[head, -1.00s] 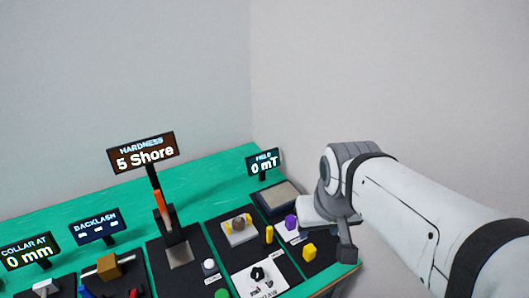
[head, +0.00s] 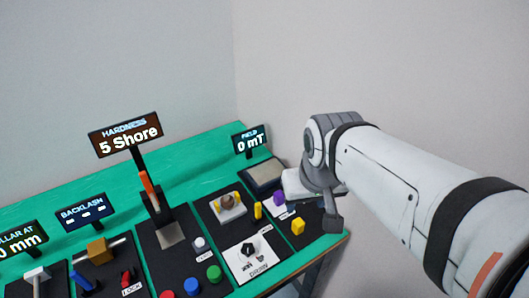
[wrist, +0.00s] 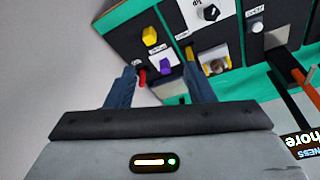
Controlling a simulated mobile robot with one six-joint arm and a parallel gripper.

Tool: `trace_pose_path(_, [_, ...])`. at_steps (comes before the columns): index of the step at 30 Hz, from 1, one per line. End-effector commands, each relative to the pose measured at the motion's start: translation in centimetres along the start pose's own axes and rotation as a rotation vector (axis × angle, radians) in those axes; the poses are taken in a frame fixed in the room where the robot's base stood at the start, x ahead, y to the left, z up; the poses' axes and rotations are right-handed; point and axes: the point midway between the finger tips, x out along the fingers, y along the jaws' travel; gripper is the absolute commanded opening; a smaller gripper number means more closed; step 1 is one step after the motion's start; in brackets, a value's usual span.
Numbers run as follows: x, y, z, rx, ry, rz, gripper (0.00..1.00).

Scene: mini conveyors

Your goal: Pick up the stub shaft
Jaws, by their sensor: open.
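I cannot tell for sure which item is the stub shaft. A small upright yellow peg (head: 257,211) stands beside the fixture with a brown ball on the dark panel; it also shows in the wrist view (wrist: 190,54). My gripper (wrist: 159,78) is open and empty, its two blue-grey fingers pointing toward the bench's right end. A small red piece (wrist: 141,77) shows near the left fingertip. A purple block (wrist: 165,68) and a yellow block (wrist: 149,36) lie beyond the fingertips. In the head view the gripper is largely hidden behind my wrist.
The ball fixture (head: 229,207), a tray (head: 264,174) and a white selector panel (head: 250,260) crowd the right end. A hardness post with an orange lever (head: 149,190) and a sign stands further left. The green bench's right edge is near my wrist.

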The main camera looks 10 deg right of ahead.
Motion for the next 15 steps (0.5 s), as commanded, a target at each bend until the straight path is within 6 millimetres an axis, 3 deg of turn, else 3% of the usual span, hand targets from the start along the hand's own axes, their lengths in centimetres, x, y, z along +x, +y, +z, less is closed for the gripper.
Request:
trace_pose_path(5, [0.1, 0.0, -0.9, -0.005, -0.013, 0.0, 0.52])
trace_pose_path(11, [1.7, -0.2, -4.7, -0.027, -0.061, -0.001, 0.52])
trace_pose_path(15, [3.8, -0.2, -7.6, -0.046, -0.1, -0.003, 0.52])
